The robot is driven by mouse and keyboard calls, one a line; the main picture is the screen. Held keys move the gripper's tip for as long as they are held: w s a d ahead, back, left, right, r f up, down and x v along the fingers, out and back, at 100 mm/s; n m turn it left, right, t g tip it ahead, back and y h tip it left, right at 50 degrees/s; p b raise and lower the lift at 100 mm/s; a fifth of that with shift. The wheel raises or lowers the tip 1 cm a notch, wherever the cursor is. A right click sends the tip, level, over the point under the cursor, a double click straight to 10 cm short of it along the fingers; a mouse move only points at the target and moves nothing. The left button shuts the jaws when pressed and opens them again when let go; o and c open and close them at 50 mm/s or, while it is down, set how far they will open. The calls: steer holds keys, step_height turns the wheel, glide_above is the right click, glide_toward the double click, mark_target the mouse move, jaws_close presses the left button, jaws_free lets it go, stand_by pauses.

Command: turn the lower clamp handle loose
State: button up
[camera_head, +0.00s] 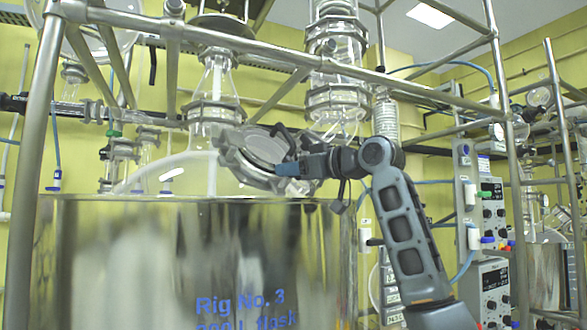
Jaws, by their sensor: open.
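A round glass port with a grey metal clamp ring (235,160) sits tilted on the glass flask, above the large steel vessel (190,260). My arm reaches up from the lower right and bends left, so my gripper (283,169) is at the right side of this ring. My gripper is open, but its fingers are small and partly lost against the ring. I cannot tell whether they touch it or stand around a handle. A dark handle-like part (286,136) shows just above my gripper. I cannot clearly pick out the lower clamp handle; my wrist hides part of the area.
Steel frame bars (300,58) cross above my arm, and an upright post (30,190) stands at left. Control boxes (491,215) with blue tubing stand at right, near my forearm.

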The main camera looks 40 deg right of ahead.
jaws_close()
